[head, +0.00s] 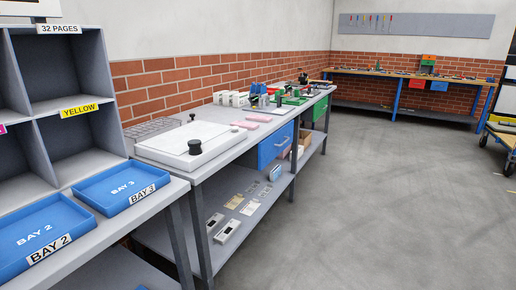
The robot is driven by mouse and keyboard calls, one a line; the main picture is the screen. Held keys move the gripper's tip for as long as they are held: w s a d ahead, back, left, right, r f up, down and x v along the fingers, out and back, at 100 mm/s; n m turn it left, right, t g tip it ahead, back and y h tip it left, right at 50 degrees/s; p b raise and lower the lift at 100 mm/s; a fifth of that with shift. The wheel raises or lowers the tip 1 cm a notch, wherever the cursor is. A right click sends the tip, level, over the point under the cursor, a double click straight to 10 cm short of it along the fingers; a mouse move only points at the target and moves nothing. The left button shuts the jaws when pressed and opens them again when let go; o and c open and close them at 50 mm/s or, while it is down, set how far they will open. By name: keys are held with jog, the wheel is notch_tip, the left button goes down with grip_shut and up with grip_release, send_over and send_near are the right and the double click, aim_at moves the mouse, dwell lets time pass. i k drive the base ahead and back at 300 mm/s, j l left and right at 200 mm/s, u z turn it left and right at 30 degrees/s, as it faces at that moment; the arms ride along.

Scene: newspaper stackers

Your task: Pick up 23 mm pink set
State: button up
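Two pink pieces lie on the grey workbench (222,153) along the left wall. One pink piece (258,118) is a little farther back, and the other pink piece (245,125) is nearer, right of the white board with black knobs (185,141). Both are small and flat at this distance. I cannot read any size marking, so I cannot tell which is 23 mm. My gripper is not in view.
Blue trays marked BAY 2 (36,238) and BAY 3 (122,191) sit at the near left below grey pigeonholes (60,71). A blue drawer (275,145) is under the bench. A wheeled cart (502,133) stands at the right edge.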

aim_at(243, 125)
jog(key=i, duration=2.15)
jog(key=i+u, duration=0.3)
jog(key=i+l+u, duration=0.25)
jog(key=i, duration=0.2)
